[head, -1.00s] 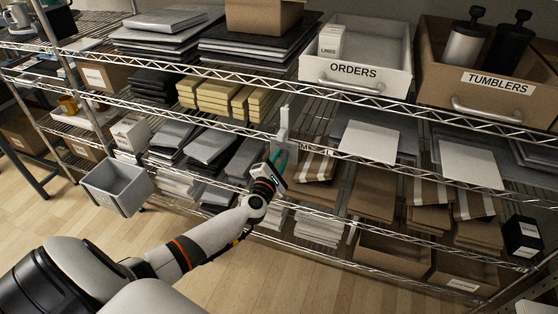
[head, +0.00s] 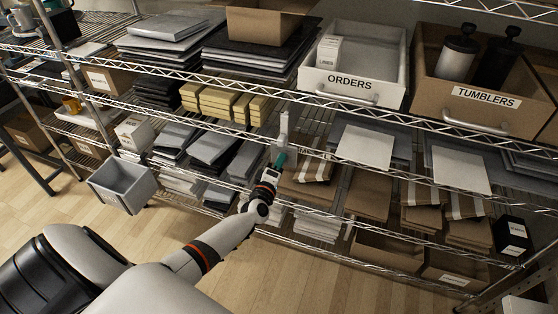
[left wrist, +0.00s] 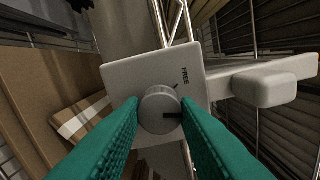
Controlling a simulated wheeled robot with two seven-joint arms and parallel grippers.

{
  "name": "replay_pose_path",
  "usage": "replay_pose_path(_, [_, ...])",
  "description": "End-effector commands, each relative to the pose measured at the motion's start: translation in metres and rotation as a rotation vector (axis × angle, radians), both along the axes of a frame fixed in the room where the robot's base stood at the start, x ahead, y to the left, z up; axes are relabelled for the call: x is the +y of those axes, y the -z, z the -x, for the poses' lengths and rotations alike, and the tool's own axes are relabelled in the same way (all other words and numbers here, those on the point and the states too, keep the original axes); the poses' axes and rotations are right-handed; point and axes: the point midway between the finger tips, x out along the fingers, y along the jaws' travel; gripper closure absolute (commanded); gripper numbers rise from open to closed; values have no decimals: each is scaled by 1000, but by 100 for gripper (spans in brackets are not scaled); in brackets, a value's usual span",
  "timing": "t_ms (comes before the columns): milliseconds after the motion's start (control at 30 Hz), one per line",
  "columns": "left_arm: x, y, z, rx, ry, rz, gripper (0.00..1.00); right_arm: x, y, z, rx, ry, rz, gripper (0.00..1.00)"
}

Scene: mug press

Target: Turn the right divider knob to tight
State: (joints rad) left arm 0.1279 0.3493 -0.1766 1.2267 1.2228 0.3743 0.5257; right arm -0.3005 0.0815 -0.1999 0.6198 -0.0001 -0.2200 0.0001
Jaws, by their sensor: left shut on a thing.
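The divider (head: 284,127) is a pale upright piece at the middle shelf's front edge, below the left end of the ORDERS drawer. The word FREE is printed beside the knob. A second label is not visible there. My left gripper (head: 280,160) is at the divider, its teal fingers shut on the knob from both sides. The fingers (left wrist: 160,116) hide part of the knob's edges. My right gripper is out of view.
Brown packets (head: 308,166) lie right of the divider and grey packets (head: 212,147) lie left of it. The ORDERS drawer (head: 350,83) and TUMBLERS drawer (head: 486,98) are above. A grey bin (head: 123,184) hangs at the left. The floor in front is clear.

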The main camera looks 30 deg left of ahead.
Motion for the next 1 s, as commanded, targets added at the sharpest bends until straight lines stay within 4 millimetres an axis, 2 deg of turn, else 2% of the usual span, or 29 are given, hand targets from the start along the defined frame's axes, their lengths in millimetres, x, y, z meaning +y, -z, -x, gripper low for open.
replay_pose_path(200, [-1, 0, 0, 44, 0, -171, 94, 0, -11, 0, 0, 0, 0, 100])
replay_pose_path(500, [-1, 1, 1, 84, 0, -335, 94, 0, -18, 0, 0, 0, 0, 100])
replay_pose_path(1000, [0, 2, 1, 100, 1, -403, 94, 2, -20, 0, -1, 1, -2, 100])
